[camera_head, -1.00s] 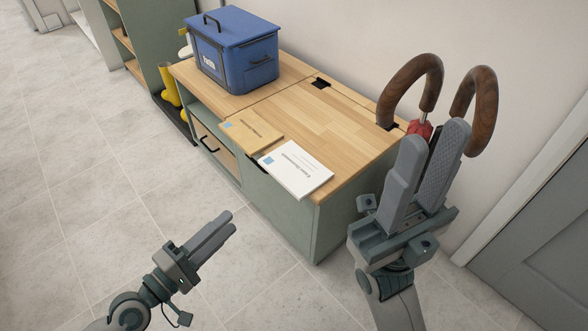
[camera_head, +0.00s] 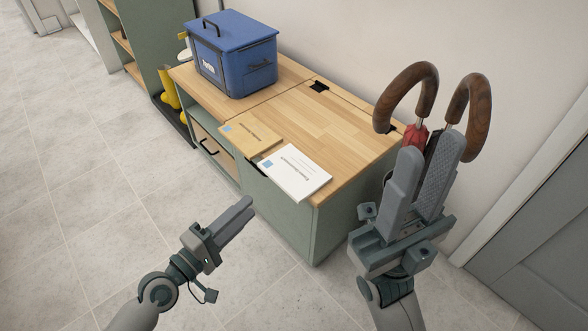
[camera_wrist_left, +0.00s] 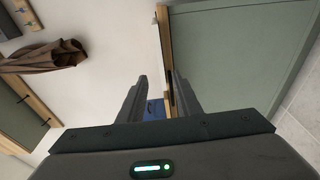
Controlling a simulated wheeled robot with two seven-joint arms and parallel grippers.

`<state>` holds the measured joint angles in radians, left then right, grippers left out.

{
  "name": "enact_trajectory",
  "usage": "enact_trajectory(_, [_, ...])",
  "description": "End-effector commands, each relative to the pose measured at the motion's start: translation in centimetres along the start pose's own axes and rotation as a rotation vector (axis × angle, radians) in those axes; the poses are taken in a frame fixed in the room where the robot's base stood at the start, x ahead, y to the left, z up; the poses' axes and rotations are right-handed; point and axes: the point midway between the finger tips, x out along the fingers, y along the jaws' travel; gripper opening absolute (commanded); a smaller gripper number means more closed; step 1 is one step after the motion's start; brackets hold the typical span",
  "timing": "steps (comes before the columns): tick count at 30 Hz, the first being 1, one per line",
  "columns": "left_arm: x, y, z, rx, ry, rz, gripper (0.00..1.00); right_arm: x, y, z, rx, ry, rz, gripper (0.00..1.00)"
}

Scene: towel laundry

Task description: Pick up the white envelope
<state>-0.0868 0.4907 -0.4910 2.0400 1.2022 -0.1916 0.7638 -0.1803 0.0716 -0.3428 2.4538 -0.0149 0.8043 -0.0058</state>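The white envelope (camera_head: 293,172) lies flat on the wooden cabinet top (camera_head: 330,120), at its front edge, with printed text and a blue square showing. A tan envelope (camera_head: 250,138) lies to its left, close beside it. My left gripper (camera_head: 249,204) is lower left of the white envelope, in front of the cabinet and apart from it.
A blue lidded box (camera_head: 235,55) stands at the cabinet's far left. Two curved wooden umbrella handles (camera_head: 472,110) rise behind my right gripper, partly hidden by it. The floor (camera_head: 90,210) left of the cabinet is clear. A brown garment (camera_wrist_left: 45,57) hangs in the left wrist view.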

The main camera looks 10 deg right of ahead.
Motion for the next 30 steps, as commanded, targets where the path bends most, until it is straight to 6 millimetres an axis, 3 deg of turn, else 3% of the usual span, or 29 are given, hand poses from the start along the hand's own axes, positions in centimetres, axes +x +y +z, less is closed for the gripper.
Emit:
enact_trajectory(6, [3.4, 0.1, 0.0, -0.001, 0.001, 0.003, 0.31, -0.1, 0.0, 0.0, -0.002, -0.003, -0.002, 0.31])
enact_trajectory(12, [5.4, 0.0, 0.0, 0.0, 0.001, 0.001, 0.31, -0.2, 0.0, 0.1, -0.001, -0.004, -0.003, 0.31])
enact_trajectory(30, [6.8, -0.1, -0.1, 0.0, 0.0, 0.002, 0.31, -0.3, 0.0, 0.0, 0.002, 0.001, -0.004, 0.31])
